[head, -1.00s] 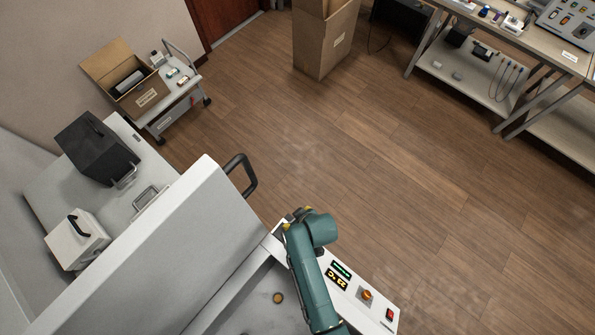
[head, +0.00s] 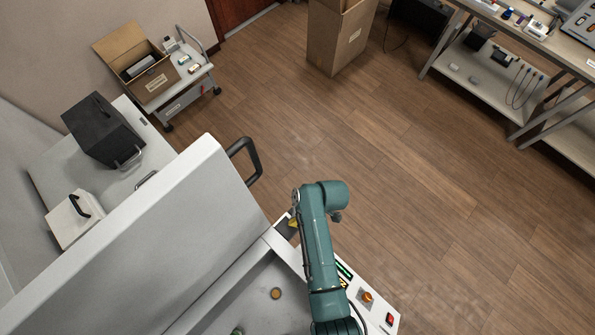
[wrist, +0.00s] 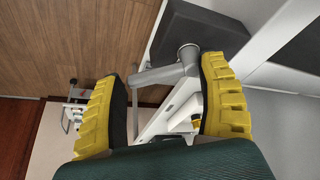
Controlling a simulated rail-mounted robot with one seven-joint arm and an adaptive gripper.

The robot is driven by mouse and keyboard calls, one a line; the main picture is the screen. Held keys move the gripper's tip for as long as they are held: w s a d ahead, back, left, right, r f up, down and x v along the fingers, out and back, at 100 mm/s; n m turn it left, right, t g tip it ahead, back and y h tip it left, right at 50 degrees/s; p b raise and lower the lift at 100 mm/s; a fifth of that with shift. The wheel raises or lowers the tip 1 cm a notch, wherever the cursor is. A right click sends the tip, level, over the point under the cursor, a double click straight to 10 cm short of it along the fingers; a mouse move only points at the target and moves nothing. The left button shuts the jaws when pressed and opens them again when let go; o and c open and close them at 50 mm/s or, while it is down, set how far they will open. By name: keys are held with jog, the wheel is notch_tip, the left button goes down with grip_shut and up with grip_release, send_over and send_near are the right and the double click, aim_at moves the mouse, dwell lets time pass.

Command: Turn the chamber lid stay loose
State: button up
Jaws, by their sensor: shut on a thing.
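The chamber lid (head: 150,235) stands raised, with a black handle (head: 244,160) on its upper edge. My teal arm reaches over the chamber's front corner in the head view, and my gripper (head: 293,222) is mostly hidden there, with only a bit of yellow showing. In the wrist view my gripper (wrist: 163,74) has its two yellow-padded fingers on either side of a grey metal lever with a round end, which looks like the lid stay (wrist: 165,73). The fingers are shut on it. A dark block (wrist: 200,32) sits just behind the lever's round end.
The control panel (head: 375,305) with an orange knob and red switch lies right of my arm. A cart (head: 185,85) with an open box, a tall carton (head: 338,45) and a workbench (head: 480,80) stand farther back. The wooden floor between is clear.

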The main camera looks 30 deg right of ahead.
jog(key=shift+f+n, duration=0.2)
jog(key=shift+n, duration=0.1)
jog(key=shift+c, duration=0.2)
jog(key=o, duration=0.8)
jog(key=shift+w, duration=0.15)
jog(key=shift+o, duration=0.9)
jog(key=shift+w+d+r, duration=0.1)
jog(key=shift+d, duration=0.1)
jog(key=shift+a, duration=0.1)
jog(key=shift+r, duration=0.15)
jog(key=v, duration=1.2)
